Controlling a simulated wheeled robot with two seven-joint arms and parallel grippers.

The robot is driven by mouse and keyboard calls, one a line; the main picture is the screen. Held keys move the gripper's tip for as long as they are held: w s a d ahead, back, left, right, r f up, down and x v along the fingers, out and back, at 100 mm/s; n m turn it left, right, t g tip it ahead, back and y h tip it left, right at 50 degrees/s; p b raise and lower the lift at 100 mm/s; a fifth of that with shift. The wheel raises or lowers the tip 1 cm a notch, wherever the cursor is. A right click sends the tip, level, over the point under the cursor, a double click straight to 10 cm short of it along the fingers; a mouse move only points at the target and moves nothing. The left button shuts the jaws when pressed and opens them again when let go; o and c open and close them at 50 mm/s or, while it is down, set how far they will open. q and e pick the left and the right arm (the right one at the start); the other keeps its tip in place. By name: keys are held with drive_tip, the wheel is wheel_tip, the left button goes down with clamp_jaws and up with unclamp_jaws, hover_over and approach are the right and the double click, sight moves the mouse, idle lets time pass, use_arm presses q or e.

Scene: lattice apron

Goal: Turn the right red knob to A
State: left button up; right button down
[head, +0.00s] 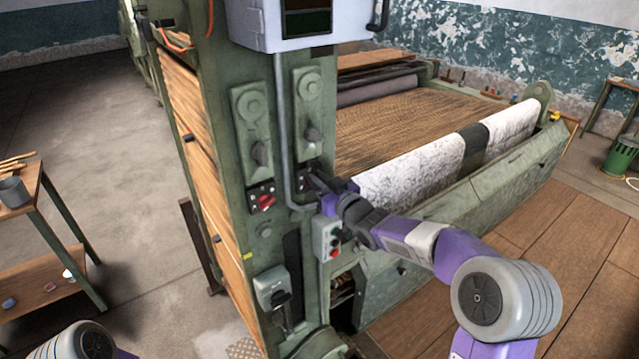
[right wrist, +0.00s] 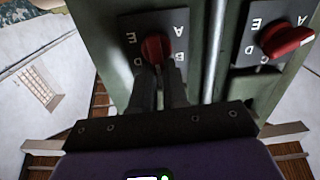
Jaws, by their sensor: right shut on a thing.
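The right red knob (right wrist: 155,46) is on a dark plate with white letters, which appear upside down in the right wrist view. A is up and right of the knob there. Which letter it points to I cannot tell. My right gripper (right wrist: 160,80) is shut on this knob, with its dark fingers in front of the knob's lower part. In the head view my right gripper (head: 318,184) reaches the panel and hides most of that knob. The left red knob (head: 265,202) is free; it also shows in the right wrist view (right wrist: 287,40). My left gripper is out of view.
A grey conduit (head: 282,130) runs down between the two knob plates. A small button box (head: 328,240) is just below my right gripper. A wooden table (head: 28,190) stands at the left.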

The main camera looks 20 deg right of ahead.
sight(305, 185)
drive_tip(key=n+b, duration=0.4)
drive_tip(key=a+f+n+b, duration=0.1)
drive_tip(key=n+b, duration=0.2)
drive_tip(key=n, duration=0.1)
drive_tip(key=n+b, duration=0.4)
drive_tip(key=shift+s+a+f+b, duration=0.25)
drive_tip(key=shift+s+b, duration=0.05)
drive_tip(key=n+b, duration=0.2)
drive_tip(key=n, duration=0.1)
drive_tip(key=n+b, duration=0.1)
drive_tip(key=n, duration=0.1)
drive_tip(key=shift+f, duration=0.35)
drive_tip(key=n+b, duration=0.1)
drive_tip(key=n, duration=0.2)
drive_tip(key=shift+f+n+b, duration=0.15)
drive_tip(key=shift+n+b, duration=0.2)
drive_tip(key=shift+n, duration=0.05)
drive_tip(key=shift+d+n+b, duration=0.1)
drive_tip(key=shift+n+b, duration=0.3)
drive_tip(key=shift+n, duration=0.8)
drive_tip(key=c, duration=1.2)
unclamp_jaws()
drive_tip(key=shift+w+f, duration=0.1)
drive_tip(key=shift+o, duration=0.3)
drive_tip(key=shift+f, duration=0.15)
drive_tip(key=shift+w, duration=0.1)
